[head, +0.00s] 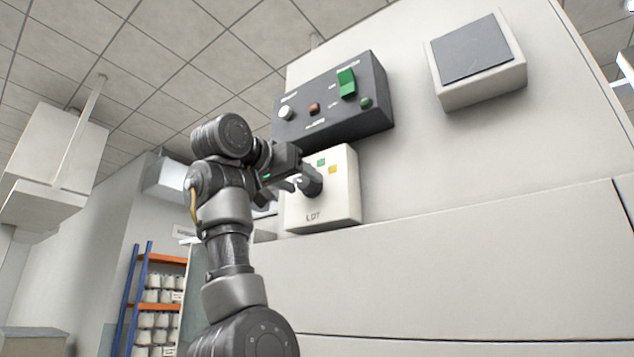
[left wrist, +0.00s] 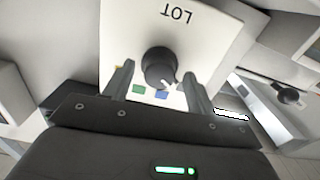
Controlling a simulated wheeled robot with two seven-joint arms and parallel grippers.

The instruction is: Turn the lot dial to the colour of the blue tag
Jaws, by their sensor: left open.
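The lot dial is a dark round knob (head: 312,186) on a white box (head: 345,205) marked LOT, on the machine's wall. In the left wrist view the knob (left wrist: 157,64) appears upside down, its white pointer mark directed at the lower right, slightly right of the blue patch (left wrist: 161,95). A green patch (left wrist: 138,90) lies left of the blue one. The head view shows green (head: 321,162) and yellow (head: 332,170) patches. My left gripper (head: 298,184) is open, its fingers on either side of the knob, with visible gaps. No separate blue tag is visible. My right gripper is out of view.
A dark control panel (head: 330,104) with a green switch and several buttons sits just above the box. A grey-faced white unit (head: 480,60) is at upper right. The wall below is bare. A shelf of white bobbins (head: 155,305) stands far left.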

